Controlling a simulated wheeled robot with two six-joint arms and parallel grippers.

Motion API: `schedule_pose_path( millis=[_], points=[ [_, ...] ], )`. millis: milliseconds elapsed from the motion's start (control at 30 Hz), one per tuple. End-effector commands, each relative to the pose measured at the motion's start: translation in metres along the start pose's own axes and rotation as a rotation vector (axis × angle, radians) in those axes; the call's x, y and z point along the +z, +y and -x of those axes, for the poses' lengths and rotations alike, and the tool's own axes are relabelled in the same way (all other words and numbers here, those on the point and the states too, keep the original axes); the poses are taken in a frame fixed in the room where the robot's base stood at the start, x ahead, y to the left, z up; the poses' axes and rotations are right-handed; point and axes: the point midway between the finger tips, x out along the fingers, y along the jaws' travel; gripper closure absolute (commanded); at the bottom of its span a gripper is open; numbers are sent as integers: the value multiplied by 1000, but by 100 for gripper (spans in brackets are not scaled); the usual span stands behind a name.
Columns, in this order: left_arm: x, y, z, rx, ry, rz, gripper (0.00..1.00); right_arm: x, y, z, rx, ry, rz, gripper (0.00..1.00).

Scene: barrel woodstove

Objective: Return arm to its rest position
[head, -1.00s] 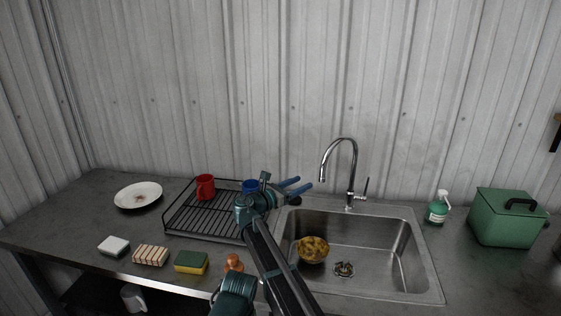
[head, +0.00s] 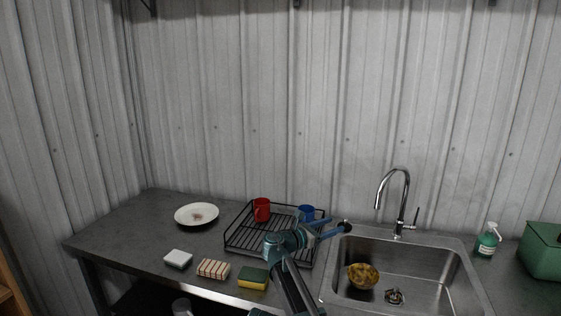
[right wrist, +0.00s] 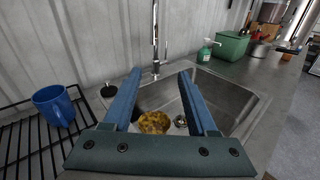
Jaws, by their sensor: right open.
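My right gripper (head: 338,228) is open and empty. It hangs between the dish rack and the sink, its blue fingers pointing right in the head view. In the right wrist view its two fingers (right wrist: 160,74) are spread apart, with the sink and faucet beyond them. My right arm comes in from the bottom of the head view and hides part of the counter and rack. My left gripper is not in view.
A black dish rack (head: 240,243) holds a red mug (head: 262,210) and a blue mug (head: 306,212). The sink (head: 425,262) contains a yellowish bowl (head: 362,276). A plate (head: 196,215), sponge (head: 253,277) and soap bottle (head: 487,241) are on the counter.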

Motion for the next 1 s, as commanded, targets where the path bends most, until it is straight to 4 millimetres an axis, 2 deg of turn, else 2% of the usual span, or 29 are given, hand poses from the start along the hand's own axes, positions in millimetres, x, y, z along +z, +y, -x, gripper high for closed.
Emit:
schedule_pose_path(
  millis=[267,367,567,667,800,1000],
  points=[
    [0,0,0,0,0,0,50,-27,-43,-8,-65,128,-182,42],
    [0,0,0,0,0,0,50,-42,-66,-10,-110,197,-286,42],
    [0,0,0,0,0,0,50,-84,-124,-4,-262,375,-575,42],
    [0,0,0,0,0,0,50,-112,-164,8,-399,487,-777,42],
    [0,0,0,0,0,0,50,-153,-221,43,-683,649,-1107,42],
    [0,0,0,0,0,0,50,-183,-260,92,-1034,765,-1402,42]
  ],
)
